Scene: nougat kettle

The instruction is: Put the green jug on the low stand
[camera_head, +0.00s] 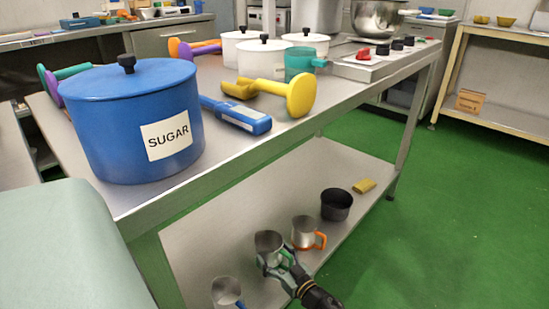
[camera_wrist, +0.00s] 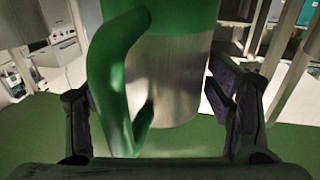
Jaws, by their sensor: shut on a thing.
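The green jug (camera_head: 268,243) is a metal jug with a green handle, over the lower shelf of the steel table in the head view. My gripper (camera_head: 277,264) reaches it from the lower right and is shut on it. In the wrist view the green handle (camera_wrist: 108,75), a green band and the bare metal body (camera_wrist: 180,80) fill the middle. My gripper's dark fingers (camera_wrist: 158,115) stand on both sides. I cannot tell whether the jug touches the shelf. I cannot make out which surface is the low stand.
On the lower shelf (camera_head: 205,238) are an orange-handled jug (camera_head: 303,230) close behind the green one, a blue-handled jug (camera_head: 226,291) in front, a dark pot (camera_head: 336,205) and a yellow block (camera_head: 364,185). The tabletop above holds a blue sugar pot (camera_head: 125,115). Green floor (camera_head: 450,220) is clear at right.

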